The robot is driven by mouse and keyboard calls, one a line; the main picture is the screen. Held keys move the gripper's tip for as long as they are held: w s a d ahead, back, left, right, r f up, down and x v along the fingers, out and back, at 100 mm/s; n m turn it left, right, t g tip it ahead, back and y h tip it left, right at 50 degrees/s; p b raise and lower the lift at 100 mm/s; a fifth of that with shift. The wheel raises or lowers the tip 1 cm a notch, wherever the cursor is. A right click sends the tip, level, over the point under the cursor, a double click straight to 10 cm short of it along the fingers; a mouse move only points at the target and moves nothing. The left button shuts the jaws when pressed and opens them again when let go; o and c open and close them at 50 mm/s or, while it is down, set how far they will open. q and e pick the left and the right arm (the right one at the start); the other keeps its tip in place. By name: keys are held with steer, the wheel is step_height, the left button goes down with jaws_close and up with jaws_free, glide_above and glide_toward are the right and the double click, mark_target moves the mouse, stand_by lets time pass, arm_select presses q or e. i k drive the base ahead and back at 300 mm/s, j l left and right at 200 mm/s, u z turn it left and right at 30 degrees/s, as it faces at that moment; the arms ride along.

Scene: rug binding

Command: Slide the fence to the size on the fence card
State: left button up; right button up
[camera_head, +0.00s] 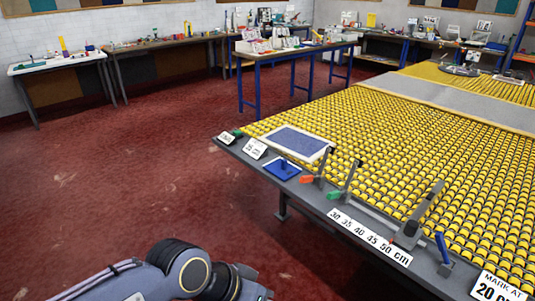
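A yellow roller table with a dark grey edge runs along the right. A white scale strip (369,236) on its near edge reads 30 35 40 45 50 cm. I cannot tell for sure which is the fence. A small white card (255,149) stands at the table's left corner; its number is too small to read surely. My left arm shows at the bottom; neither gripper is in view.
A blue-and-white panel (296,143) and a blue pad (283,169) lie near the corner. Another small card (227,138) stands beside them. A blue handle (442,249) and a "MARK AT 20 cm" card (496,288) are at right. Red floor lies open at left.

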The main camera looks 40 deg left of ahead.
mark_target(409, 235)
steer(key=i+l+u, duration=0.1)
steer(key=i, duration=0.45)
steer(key=i+l+u, duration=0.1)
steer(key=i, duration=0.5)
steer(key=l, duration=0.1)
